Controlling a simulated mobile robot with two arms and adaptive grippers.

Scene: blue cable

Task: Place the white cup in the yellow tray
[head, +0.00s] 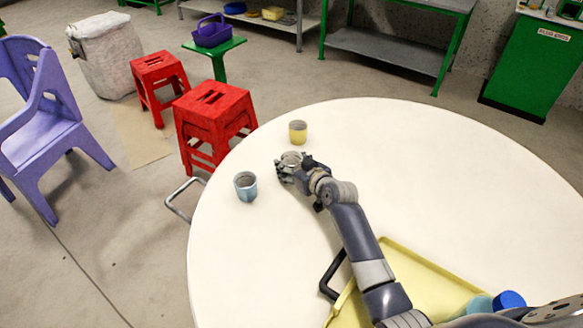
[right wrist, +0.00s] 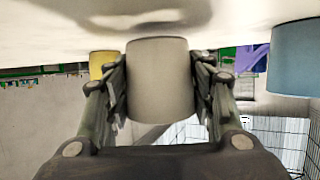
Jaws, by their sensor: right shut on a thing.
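The white cup (right wrist: 160,80) is between the fingers of my right gripper (right wrist: 158,85) in the right wrist view, with a finger against each side. In the head view the cup's rim (head: 291,157) shows at the tip of my right gripper (head: 288,166), which partly hides it. I cannot tell whether the cup touches the table. The yellow tray (head: 430,272) lies at the near side of the table, partly behind my right arm. My left gripper is not in view.
A yellow cup (head: 298,133) stands just beyond the white cup. A blue cup (head: 246,187) stands to its left, near the edge of the round white table (head: 450,170). Blue and teal round items (head: 508,300) are at the tray's near end. The table's right half is clear.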

